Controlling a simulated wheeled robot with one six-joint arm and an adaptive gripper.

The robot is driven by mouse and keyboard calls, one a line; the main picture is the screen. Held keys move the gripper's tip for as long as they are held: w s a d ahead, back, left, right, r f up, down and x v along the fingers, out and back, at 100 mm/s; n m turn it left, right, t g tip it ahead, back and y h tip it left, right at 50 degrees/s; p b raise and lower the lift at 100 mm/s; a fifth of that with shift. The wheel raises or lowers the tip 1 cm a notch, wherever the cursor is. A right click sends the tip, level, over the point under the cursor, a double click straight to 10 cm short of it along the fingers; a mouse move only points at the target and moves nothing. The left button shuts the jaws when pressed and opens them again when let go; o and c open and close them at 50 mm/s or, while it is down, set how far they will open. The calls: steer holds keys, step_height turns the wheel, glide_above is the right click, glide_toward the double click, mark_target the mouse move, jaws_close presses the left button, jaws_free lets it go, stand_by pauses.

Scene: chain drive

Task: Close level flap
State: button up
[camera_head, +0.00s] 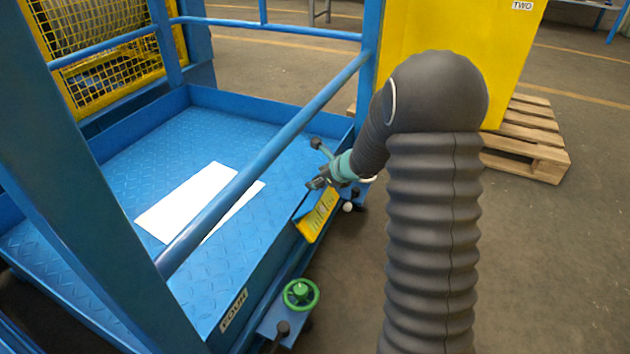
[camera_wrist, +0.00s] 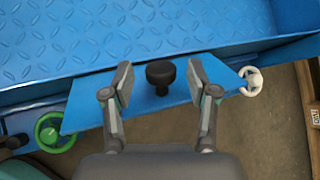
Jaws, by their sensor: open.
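A yellow flap-like plate (camera_head: 318,216) with dark lettering too blurred to read sits at an angle on the outer edge of the blue platform. I take it for the level flap, but cannot be sure. My gripper (camera_head: 316,184) is just above it in the head view. In the wrist view my gripper (camera_wrist: 159,68) is open, with a finger on either side of a black knob (camera_wrist: 160,74). No finger visibly touches the knob. Below it is a blue panel (camera_wrist: 85,107); whether this is the flap's other face cannot be told.
A green handwheel (camera_head: 300,294) is at the platform's near edge and also in the wrist view (camera_wrist: 55,132). A white handwheel (camera_wrist: 251,81) is at the panel's right end. A blue rail (camera_head: 265,170) crosses beside my gripper. A wooden pallet (camera_head: 530,150) stands behind.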

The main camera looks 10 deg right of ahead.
steer(key=shift+x, duration=1.15)
jaws_close()
